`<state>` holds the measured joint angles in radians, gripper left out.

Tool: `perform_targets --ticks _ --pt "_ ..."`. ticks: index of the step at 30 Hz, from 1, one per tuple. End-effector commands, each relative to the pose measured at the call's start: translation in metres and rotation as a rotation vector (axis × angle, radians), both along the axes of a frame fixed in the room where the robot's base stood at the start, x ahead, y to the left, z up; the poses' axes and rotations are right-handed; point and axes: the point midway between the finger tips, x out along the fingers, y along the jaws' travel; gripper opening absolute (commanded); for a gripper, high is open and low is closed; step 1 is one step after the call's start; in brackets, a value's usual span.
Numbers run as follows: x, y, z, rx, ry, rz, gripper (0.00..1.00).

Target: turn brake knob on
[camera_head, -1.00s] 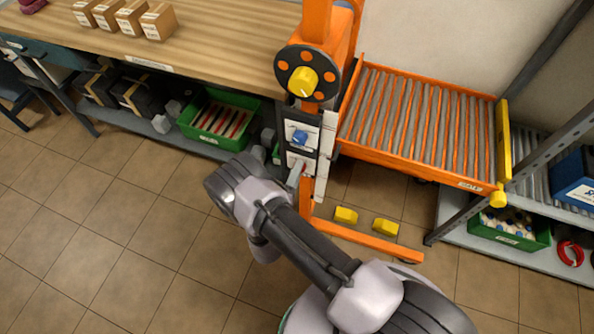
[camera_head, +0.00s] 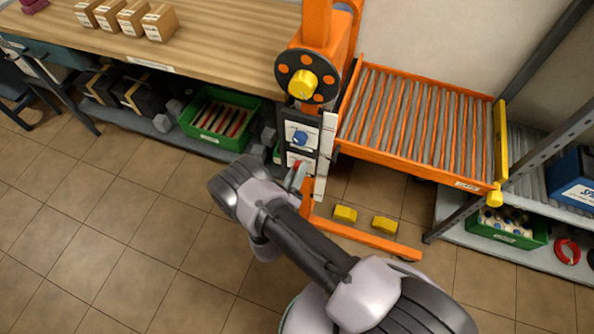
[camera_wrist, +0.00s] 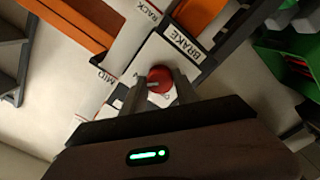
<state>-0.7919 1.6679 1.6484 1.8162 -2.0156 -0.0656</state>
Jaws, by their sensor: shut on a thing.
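The red brake knob (camera_wrist: 160,78) sits on a white plate marked BRAKE (camera_wrist: 183,44) in the wrist view. A pale pointer mark shows on the knob, but which position it points at is hard to read. My gripper (camera_wrist: 160,90) has one finger on each side of the knob and is shut on it. In the head view my gripper (camera_head: 297,177) is at the lowest plate of the panel on the orange lift post, and the knob there is mostly hidden. A blue knob (camera_head: 300,138) is above it, and a large yellow knob (camera_head: 302,84) higher still.
An orange roller rack (camera_head: 415,125) stands right of the post. Yellow blocks (camera_head: 345,214) lie by the orange base leg (camera_head: 370,240). A wooden bench (camera_head: 210,40) with a green crate (camera_head: 251,106) below is at left. The tiled floor at left is clear.

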Motion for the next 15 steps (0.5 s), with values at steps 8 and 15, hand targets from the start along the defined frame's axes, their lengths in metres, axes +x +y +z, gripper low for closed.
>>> perform_targets --ticks 8,15 --pt "-0.0001 0.0002 -0.0002 0.013 -0.005 0.000 0.00" --pt "-0.0001 0.0002 -0.0002 0.013 -0.005 0.000 0.39"
